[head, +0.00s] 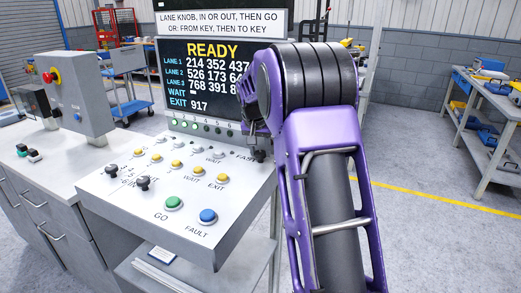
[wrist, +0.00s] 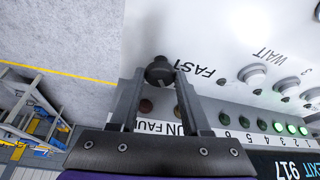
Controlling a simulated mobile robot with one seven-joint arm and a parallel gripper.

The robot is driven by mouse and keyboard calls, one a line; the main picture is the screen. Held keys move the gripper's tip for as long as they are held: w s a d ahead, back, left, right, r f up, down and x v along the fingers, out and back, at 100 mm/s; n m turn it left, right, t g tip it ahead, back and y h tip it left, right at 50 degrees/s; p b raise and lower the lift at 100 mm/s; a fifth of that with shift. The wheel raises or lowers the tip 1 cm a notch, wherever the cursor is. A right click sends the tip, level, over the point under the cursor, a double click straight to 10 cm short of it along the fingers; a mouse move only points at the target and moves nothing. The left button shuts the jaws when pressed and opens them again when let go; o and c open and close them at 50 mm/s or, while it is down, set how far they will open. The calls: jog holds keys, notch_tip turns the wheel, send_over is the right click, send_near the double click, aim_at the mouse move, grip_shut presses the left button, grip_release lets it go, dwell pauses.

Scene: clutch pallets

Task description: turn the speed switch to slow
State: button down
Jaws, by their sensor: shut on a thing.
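The speed switch is a small black knob (wrist: 158,67) near the edge of the white control panel, beside the word FAST in the wrist view. My gripper (wrist: 160,76) has a finger on each side of the knob and is shut on it. In the head view my gripper (head: 258,147) reaches down to the panel's right back corner, next to the FAST label, with my arm hiding part of it. The SLOW label is not visible, and I cannot tell which way the knob points.
The control panel (head: 120,215) carries yellow buttons (head: 176,164), black lane knobs (head: 142,184), a green GO button (head: 174,203) and a blue FAULT button (head: 208,216). The display (head: 200,70) reads READY behind it. Open floor lies right of the panel, with a workbench (head: 490,95) beyond.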

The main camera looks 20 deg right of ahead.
jog(key=shift+m, duration=0.6)
jog(key=shift+c, duration=1.9)
grip_release()
jog(key=shift+r, duration=0.1)
jog(key=p+v, duration=0.1)
jog(key=v, duration=1.6)
jog(key=shift+a+r+p, duration=0.2)
jog(key=shift+p, duration=0.2)
jog(key=shift+w, duration=0.15)
